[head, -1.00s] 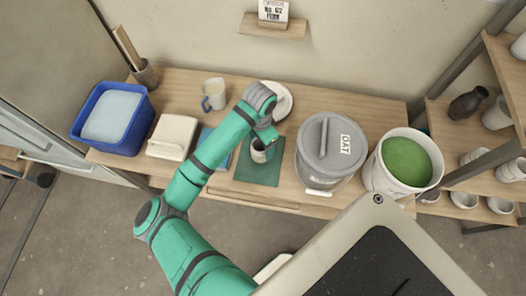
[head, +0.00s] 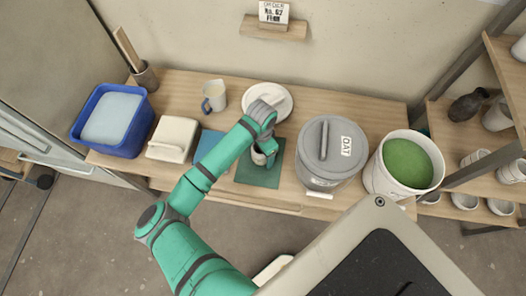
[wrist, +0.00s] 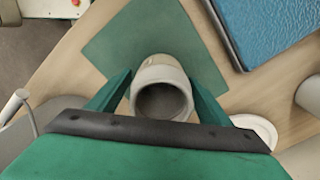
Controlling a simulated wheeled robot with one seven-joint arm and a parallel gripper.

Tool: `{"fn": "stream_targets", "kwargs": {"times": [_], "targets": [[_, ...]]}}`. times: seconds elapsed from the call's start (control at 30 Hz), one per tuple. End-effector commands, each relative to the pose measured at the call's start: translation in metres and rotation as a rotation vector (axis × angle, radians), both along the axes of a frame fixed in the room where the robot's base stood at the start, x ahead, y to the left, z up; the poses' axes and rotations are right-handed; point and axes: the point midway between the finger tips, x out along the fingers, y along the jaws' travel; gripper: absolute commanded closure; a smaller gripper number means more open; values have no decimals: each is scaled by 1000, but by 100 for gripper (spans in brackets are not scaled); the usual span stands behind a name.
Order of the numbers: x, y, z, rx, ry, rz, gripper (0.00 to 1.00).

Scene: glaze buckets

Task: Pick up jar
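The jar (head: 259,157) is a small pale grey, open-topped pot on the green mat (head: 262,177) on the bench. In the head view my wrist partly hides it. In the wrist view the jar (wrist: 160,75) stands between the two green fingers of my gripper (wrist: 160,90), its dark mouth facing the camera. One finger is on each side, close to the wall. Narrow gaps seem to show, and firm contact is not visible.
A grey lidded bucket (head: 318,170) and a white bucket of green glaze (head: 390,187) stand to the right. A white plate (head: 283,93) lies behind. A blue-surfaced tray (head: 208,143), white box (head: 173,138), mug (head: 214,96) and blue tub (head: 88,137) are left.

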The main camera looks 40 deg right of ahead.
Motion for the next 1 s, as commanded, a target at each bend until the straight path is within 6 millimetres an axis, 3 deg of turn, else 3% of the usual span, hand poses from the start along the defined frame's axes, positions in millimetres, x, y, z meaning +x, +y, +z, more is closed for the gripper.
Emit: {"fn": "stream_targets", "kwargs": {"times": [0.03,0.2,0.67,0.83,1.0], "targets": [[1,2,0,0,0,4,41],[2,4,0,0,0,8,78],[-1,-3,12,-1,-1,-6,78],[-4,-1,36,-3,0,-5,78],[-27,18,71,-4,-2,-4,78]]}}
